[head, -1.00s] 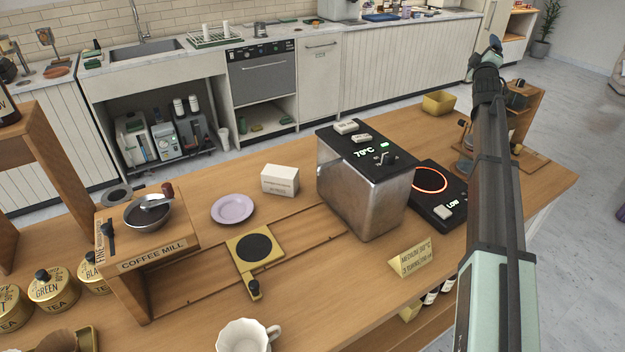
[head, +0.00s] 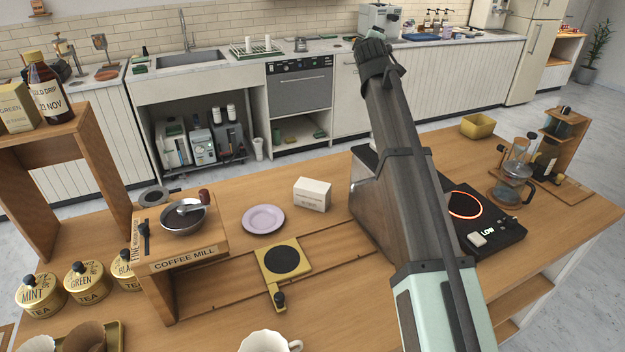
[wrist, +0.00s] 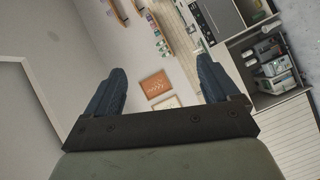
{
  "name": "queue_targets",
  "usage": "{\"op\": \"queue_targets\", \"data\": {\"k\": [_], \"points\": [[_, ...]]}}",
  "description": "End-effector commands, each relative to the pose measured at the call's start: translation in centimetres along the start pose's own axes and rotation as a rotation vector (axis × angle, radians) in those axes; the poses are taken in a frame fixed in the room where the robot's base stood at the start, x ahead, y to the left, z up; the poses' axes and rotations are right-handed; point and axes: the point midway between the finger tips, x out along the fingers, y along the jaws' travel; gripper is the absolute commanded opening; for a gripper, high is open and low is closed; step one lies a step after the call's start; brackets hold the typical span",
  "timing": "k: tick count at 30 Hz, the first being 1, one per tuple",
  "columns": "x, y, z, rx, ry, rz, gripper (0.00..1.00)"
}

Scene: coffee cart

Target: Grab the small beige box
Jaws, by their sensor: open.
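A small cream-beige box (head: 312,195) with faint print on its front stands on the wooden cart top in the head view, between the lilac plate and the metal appliance. Its faces are clear of my arm. My gripper (wrist: 160,88) shows in the wrist view with its two dark blue fingers wide apart and nothing between them. The wrist view looks out over the room, tilted, and the box is not in it. In the head view my arm rises in front of the appliance, and I cannot make out the fingers there.
The lilac plate (head: 263,219) lies just left of the box. The metal appliance (head: 372,200) is close on its right, partly behind my arm. A yellow stand with a black disc (head: 283,260) is in front. The coffee mill (head: 180,250) stands left; a glowing hot plate (head: 482,225) is right.

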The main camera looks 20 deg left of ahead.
Motion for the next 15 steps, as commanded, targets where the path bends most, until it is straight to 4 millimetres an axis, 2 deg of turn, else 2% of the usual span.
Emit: {"op": "queue_targets", "data": {"k": [1,5,8,11,15], "points": [[-0.1,-1.8,-0.5,0.008,-0.025,-0.064,0.88],[-0.6,-6.9,-0.7,0.030,-0.101,-0.255,0.88],[-1.7,-11.0,-0.9,0.041,-0.159,-0.417,0.88],[-3.3,-15.1,-1.3,0.043,-0.211,-0.586,0.88],[-6.6,-20.2,-2.1,0.030,-0.276,-0.826,0.88]]}}
